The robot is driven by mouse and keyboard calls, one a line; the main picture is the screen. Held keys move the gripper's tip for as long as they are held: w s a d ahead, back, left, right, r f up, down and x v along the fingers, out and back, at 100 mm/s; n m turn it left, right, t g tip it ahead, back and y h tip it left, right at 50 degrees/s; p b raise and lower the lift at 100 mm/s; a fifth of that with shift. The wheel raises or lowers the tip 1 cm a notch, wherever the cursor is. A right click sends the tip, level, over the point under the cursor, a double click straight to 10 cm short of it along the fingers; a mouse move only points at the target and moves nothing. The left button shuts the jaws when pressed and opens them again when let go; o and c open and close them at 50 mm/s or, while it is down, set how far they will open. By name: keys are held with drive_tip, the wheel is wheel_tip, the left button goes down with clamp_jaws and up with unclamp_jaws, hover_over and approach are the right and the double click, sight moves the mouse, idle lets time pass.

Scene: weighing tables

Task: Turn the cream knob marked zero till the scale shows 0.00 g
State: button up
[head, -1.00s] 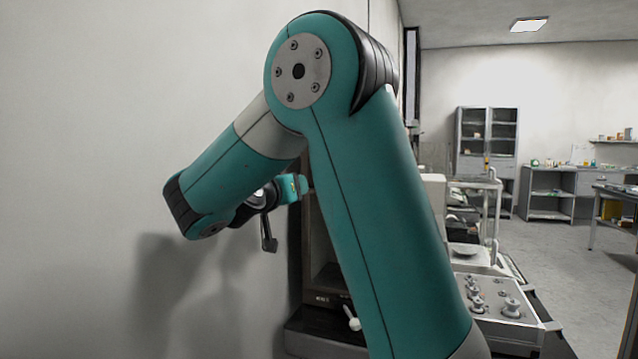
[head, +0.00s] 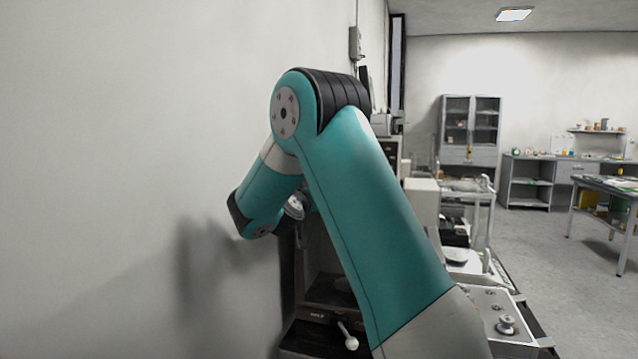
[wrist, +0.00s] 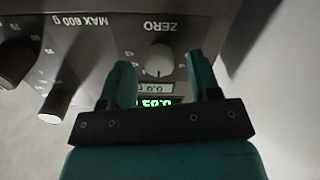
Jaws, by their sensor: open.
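The cream knob (wrist: 158,62) sits on the scale's grey front panel (wrist: 105,35), which shows upside down in the wrist view, with the word ZERO by it. My gripper (wrist: 160,68) is open, one teal finger on each side of the knob, with gaps between fingers and knob. A green lit display (wrist: 153,103) lies just below the knob in the picture. It is partly hidden by my gripper, and I cannot read its full number. A small pale label (wrist: 155,88) lies between knob and display. In the head view my gripper is mostly hidden behind my arm.
In the head view, a pale wall (head: 120,150) stands close on the left. A panel with a metal knob (head: 506,325) is at lower right; open floor (head: 560,270) lies beyond.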

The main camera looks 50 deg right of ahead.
drive_tip(key=shift+w+d, duration=0.15)
drive_tip(key=shift+d, duration=0.2)
drive_tip(key=c, duration=0.9)
drive_tip(key=shift+c, duration=0.2)
drive_tip(key=shift+n, duration=2.9)
drive_tip(key=o, duration=0.9)
